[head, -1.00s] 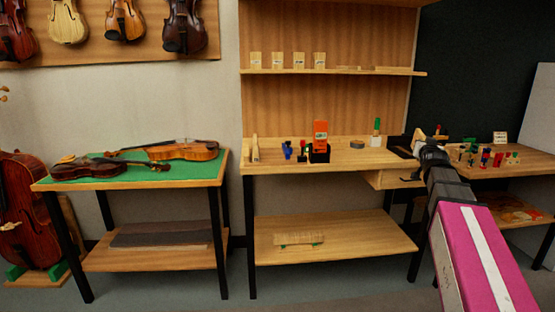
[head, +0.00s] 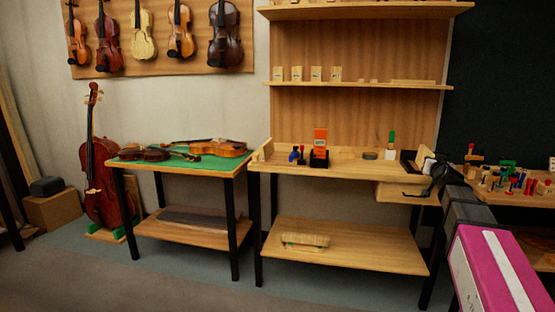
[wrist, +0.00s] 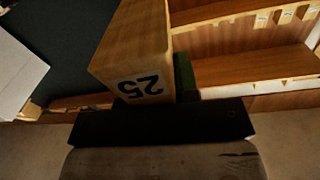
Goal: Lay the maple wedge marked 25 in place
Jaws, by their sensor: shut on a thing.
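The maple wedge (wrist: 138,58) fills the middle of the wrist view. It is pale wood, and its end face shows a black 25, upside down in that view. My gripper (wrist: 150,98) is shut on it, with a dark finger beside the block. In the head view my gripper (head: 430,166) is at the right end of the middle bench, with a pale block, the wedge (head: 424,155), in it. Several pale marked blocks (head: 316,74) stand in a row on the lower wall shelf (head: 400,86).
Violins lie on the green-topped table (head: 190,166) at left. A crowded bench (head: 485,198) stands at right. The floor in front is clear.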

